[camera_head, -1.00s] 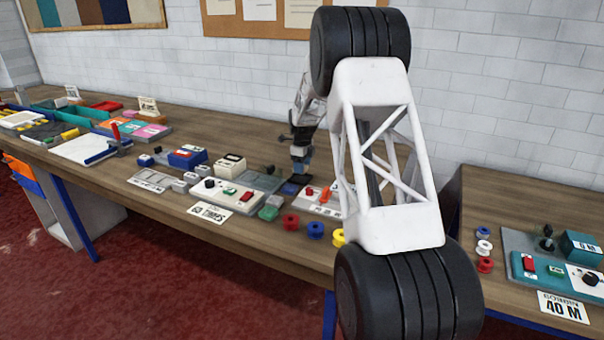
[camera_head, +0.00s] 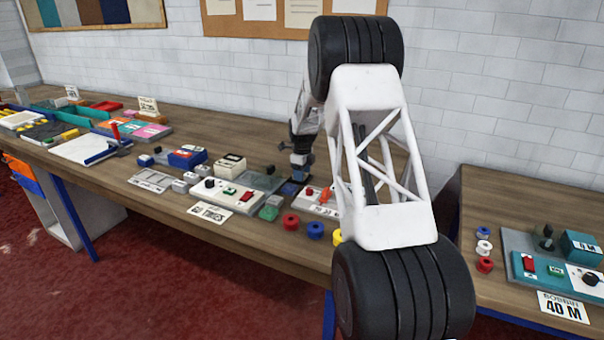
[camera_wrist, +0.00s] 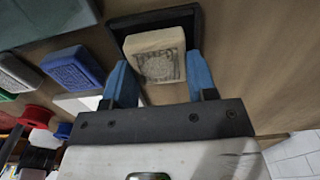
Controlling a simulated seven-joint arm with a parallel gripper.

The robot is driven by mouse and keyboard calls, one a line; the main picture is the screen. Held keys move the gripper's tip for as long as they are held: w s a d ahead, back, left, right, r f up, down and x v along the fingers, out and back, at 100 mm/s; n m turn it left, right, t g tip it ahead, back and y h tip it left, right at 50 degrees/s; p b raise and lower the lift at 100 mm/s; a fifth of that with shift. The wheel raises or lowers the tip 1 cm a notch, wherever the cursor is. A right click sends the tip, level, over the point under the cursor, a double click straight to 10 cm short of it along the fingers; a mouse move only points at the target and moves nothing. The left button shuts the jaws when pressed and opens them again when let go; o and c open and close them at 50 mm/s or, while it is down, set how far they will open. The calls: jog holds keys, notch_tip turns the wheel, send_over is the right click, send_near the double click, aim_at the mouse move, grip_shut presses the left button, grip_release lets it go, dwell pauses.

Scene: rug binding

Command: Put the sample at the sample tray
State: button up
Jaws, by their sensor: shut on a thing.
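The sample appears to be a cream block (camera_wrist: 155,52) with a printed face, seen in the wrist view. My gripper (camera_wrist: 158,80) has two blue fingers, one on each side of the block, and is shut on it. A dark-rimmed shallow tray (camera_wrist: 198,22), likely the sample tray, lies behind the block in that view. The block overlaps the tray's opening; I cannot tell whether it touches the floor of the tray.
A blue block (camera_wrist: 75,68) lies beside the tray in the wrist view. A second bench (camera_head: 500,200) is at right.

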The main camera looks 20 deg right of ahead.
jog(key=shift+f, duration=0.45)
jog(key=shift+s+f, duration=0.1)
jog(key=shift+f, duration=0.2)
jog(key=o, duration=0.7)
jog(key=shift+f, duration=0.2)
jog(key=shift+o, duration=1.1)
jog(key=shift+f, duration=0.15)
jog(key=shift+s+a+f, duration=0.1)
jog(key=shift+s+a, duration=0.05)
jog(key=shift+a+r, duration=0.1)
jog(key=shift+r, duration=0.25)
jog(key=shift+c, duration=0.3)
jog(key=shift+o, duration=0.3)
notch_tip(320, 180, up, 14)
jog(key=shift+w+d+f, duration=0.15)
jog(key=shift+w+d, duration=0.1)
